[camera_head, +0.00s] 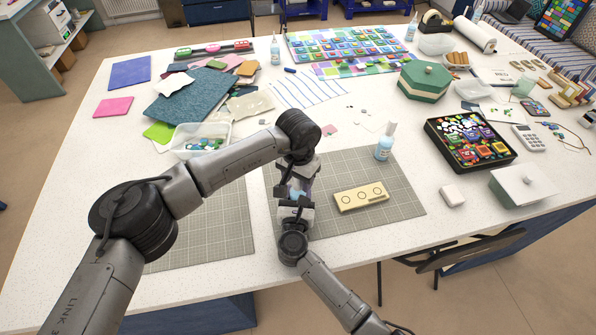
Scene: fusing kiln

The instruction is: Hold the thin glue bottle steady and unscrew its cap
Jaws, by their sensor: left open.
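My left gripper (300,180) hangs from the arm that comes in from the left and points down over the cutting mat; it is open. My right gripper (296,207) is close below it in the picture, on the arm from the lower right; its fingers are mostly hidden. A small light-blue patch (297,192) shows between the two grippers, perhaps part of a bottle, but too covered to tell. A glue bottle (385,142) with light-blue contents and a pale top stands upright on the mat's far right, apart from both grippers.
A pale wooden block with round recesses (361,197) lies on the grey gridded mat (400,204), right of the grippers. A clear tub (201,139) stands left, a black tray of glass pieces (470,142) right. A white box (523,184) stands near the right edge.

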